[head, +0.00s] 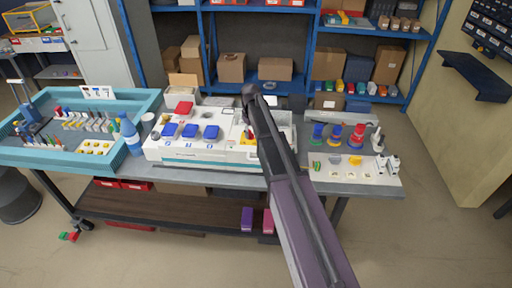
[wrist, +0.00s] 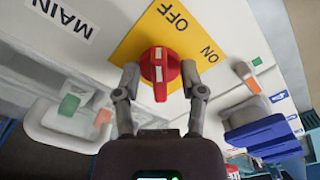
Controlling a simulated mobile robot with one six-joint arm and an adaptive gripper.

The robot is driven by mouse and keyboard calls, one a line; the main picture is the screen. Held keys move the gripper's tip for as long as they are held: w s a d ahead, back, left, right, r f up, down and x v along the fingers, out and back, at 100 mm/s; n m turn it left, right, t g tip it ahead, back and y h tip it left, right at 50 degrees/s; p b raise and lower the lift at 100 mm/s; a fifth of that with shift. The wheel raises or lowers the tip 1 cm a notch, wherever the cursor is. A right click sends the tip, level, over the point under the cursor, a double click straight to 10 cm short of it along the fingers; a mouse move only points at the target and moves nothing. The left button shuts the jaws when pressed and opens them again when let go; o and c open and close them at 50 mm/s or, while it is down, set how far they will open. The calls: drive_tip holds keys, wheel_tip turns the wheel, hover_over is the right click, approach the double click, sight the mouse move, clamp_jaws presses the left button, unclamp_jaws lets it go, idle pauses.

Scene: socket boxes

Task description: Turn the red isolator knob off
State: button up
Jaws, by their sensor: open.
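The red isolator knob (wrist: 161,84) sits on a yellow plate (wrist: 137,42) marked OFF and ON in the wrist view. Its raised grip bar runs roughly up and down the picture, with a white stripe at the upper part. The stripe points up, closer to the OFF word than to ON, which lies to the right. My gripper (wrist: 161,78) is open, with one finger on each side of the knob. I cannot tell whether the fingers touch it. In the head view my arm covers much of this spot, and a bit of the yellow plate (head: 246,141) shows.
A MAIN label (wrist: 65,18) lies left of the plate. Rocker switches with green and orange marks flank my gripper, and a blue socket cover (wrist: 262,135) is at right. In the head view, the white panel (head: 200,152) stands on the bench, between a teal tray (head: 130,162) and several coloured plugs.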

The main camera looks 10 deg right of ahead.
sight(250, 132)
drive_tip(key=shift+m, duration=0.5)
drive_tip(key=m, duration=0.3)
drive_tip(key=shift+a+m, duration=0.1)
drive_tip(key=shift+m, duration=0.3)
drive_tip(key=m, duration=0.4)
drive_tip(key=shift+a, duration=0.1)
drive_tip(key=m, duration=0.4)
drive_tip(key=shift+a+m, duration=0.1)
drive_tip(key=shift+m, duration=0.3)
drive_tip(key=m, duration=0.4)
drive_tip(key=shift+w, duration=0.1)
wheel_tip(250, 132, up, 14)
drive_tip(key=p, duration=1.4)
drive_tip(key=s+f+n+b, duration=0.4)
drive_tip(key=s+f+b, duration=0.2)
drive_tip(key=s, duration=0.4)
drive_tip(key=s+f+n+b, duration=0.4)
drive_tip(key=s+f+b, duration=0.1)
drive_tip(key=s, duration=0.5)
drive_tip(key=s+f+n+b, duration=0.4)
drive_tip(key=s+f+b, duration=0.2)
drive_tip(key=s, duration=0.4)
drive_tip(key=shift+d+f+b, duration=0.2)
drive_tip(key=shift+f+b, duration=0.15)
drive_tip(key=shift+b, duration=0.05)
